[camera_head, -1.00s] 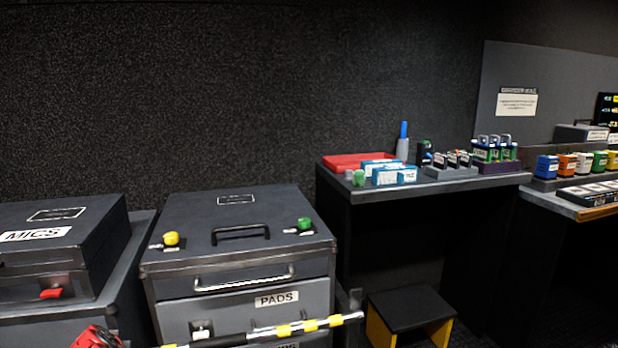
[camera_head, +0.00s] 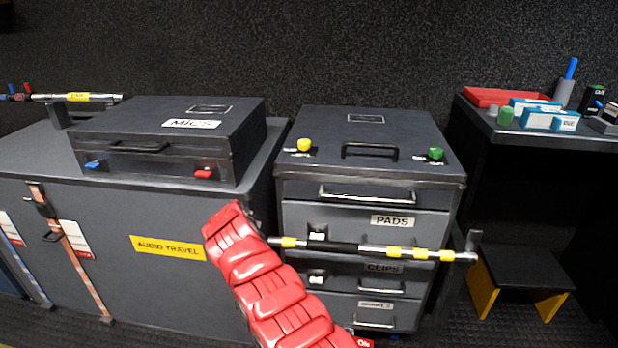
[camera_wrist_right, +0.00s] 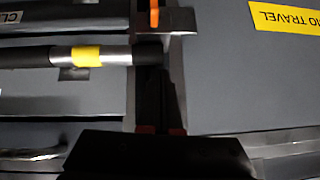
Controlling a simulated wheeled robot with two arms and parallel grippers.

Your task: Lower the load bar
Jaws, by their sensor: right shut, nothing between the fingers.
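The load bar (camera_head: 372,249) is a silver and black rod with yellow bands. It lies nearly level across the front of the drawer cabinet, between the PADS and CLIPS labels. Its right end meets an upright grey bracket (camera_head: 473,243); its left end is partly covered by my red right arm. In the right wrist view the bar (camera_wrist_right: 105,56) comes in from the left and ends in black. My right gripper (camera_wrist_right: 160,85) shows there as dark fingers, shut and empty, close to that end; contact is unclear. My left gripper is out of view.
The drawer cabinet (camera_head: 375,180) has yellow and green knobs on top. A MICS case (camera_head: 165,135) sits on the AUDIO TRAVEL chest (camera_head: 130,265). Another bar (camera_head: 92,97) rests behind at left. A black and yellow step stool (camera_head: 519,266) stands at right.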

